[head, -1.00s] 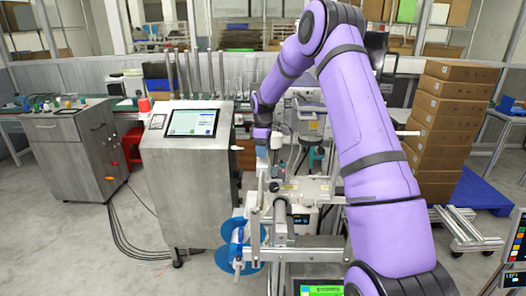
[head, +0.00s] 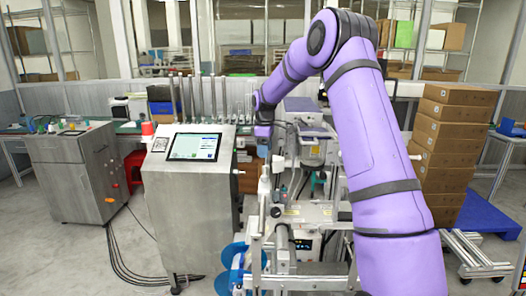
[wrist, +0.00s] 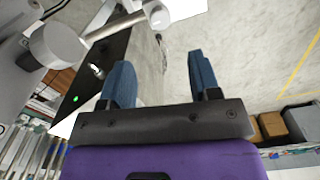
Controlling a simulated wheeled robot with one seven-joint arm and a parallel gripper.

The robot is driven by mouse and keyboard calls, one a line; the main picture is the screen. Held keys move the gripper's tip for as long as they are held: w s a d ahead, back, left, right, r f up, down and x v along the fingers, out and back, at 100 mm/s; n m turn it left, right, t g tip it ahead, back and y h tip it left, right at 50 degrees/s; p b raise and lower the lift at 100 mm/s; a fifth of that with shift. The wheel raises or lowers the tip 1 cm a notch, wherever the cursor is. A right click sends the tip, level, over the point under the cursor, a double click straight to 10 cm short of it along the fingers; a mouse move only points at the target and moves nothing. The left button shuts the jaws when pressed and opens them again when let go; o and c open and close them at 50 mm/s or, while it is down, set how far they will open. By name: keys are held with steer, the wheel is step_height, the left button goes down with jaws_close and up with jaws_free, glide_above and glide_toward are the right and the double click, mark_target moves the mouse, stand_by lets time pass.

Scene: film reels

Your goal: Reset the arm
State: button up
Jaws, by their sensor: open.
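My purple arm reaches over the machine from the right in the head view. My gripper (head: 263,140) hangs at its far end, small in that view, above the metal machine frame and right of the screen cabinet. In the wrist view my gripper (wrist: 161,72) shows two blue fingers set wide apart. Nothing is held between them, and grey floor shows through the gap. A blue film reel (head: 232,258) sits low on the left side of the machine, well below my gripper.
A steel cabinet with a screen (head: 195,146) stands left of my gripper. Metal posts (head: 213,98) rise behind it. The machine frame (head: 300,215) lies below my arm. Stacked cardboard boxes (head: 450,150) stand at the right. Open floor (head: 60,245) lies at the left front.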

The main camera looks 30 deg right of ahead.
steer(key=s+a+r+m+t+h, duration=0.1)
steer(key=s+a+r+m, duration=0.1)
steer(key=s+a+r, duration=0.55)
steer(key=s+a+r+m+t, duration=0.15)
steer(key=s+a+r, duration=0.35)
steer(key=s+r, duration=0.55)
steer(key=s+a+f+m+t, duration=0.1)
steer(key=s+a+m, duration=0.1)
steer(key=s, duration=1.1)
steer(key=s+a+f+m+t+y, duration=0.1)
steer(key=s+a+m+t, duration=0.1)
steer(key=s, duration=1.1)
steer(key=shift+s+a+f+m, duration=0.4)
steer(key=shift+a+m, duration=0.45)
steer(key=shift+a, duration=0.2)
